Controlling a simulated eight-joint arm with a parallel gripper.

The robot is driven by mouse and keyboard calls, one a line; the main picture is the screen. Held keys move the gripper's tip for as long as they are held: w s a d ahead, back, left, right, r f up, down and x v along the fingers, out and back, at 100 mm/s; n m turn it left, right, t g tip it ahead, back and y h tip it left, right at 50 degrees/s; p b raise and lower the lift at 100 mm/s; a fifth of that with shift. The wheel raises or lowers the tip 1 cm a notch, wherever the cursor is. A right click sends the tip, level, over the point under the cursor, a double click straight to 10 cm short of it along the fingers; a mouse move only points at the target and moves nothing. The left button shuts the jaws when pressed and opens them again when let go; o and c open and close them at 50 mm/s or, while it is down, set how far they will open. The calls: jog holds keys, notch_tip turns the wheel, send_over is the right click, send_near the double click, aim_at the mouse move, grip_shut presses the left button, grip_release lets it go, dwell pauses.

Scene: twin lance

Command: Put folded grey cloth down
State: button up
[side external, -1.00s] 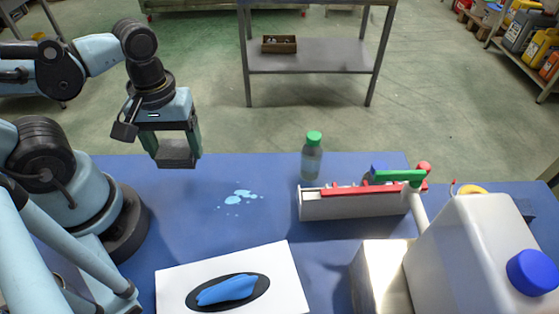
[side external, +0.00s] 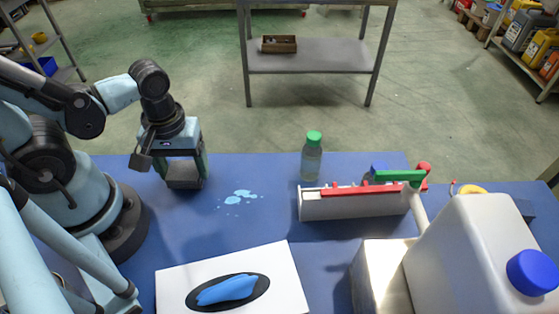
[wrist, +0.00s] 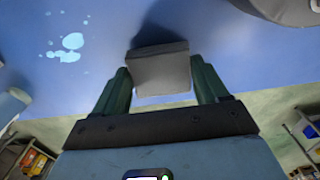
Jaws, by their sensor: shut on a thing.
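The folded grey cloth (side external: 184,174) is a small grey block between the fingers of my gripper (side external: 186,180). In the wrist view the cloth (wrist: 160,72) sits between the two green fingertips of my gripper (wrist: 160,84), which are shut on it. The cloth is low over the blue table (side external: 262,170) near its far left edge. A shadow shows beside it in the wrist view; I cannot tell whether it touches the table. Light blue spilled drops (side external: 238,197) lie on the table just right of the gripper.
A green-capped bottle (side external: 312,156) and a grey tray with red and green parts (side external: 352,204) stand to the right. A large white jug (side external: 470,250) stands front right.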

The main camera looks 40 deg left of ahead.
aim_at(183, 170)
jog(key=shift+f, duration=0.3)
jog(key=o, duration=1.1)
jog(key=shift+r, duration=0.15)
jog(key=shift+r, duration=5.85)
jog(key=w+a+r+m+t, duration=0.1)
jog(key=w+m+t, duration=0.6)
jog(key=w+m, duration=0.2)
jog(key=w, duration=0.2)
jog(key=shift+w+a, duration=0.2)
jog(key=shift+w, duration=0.15)
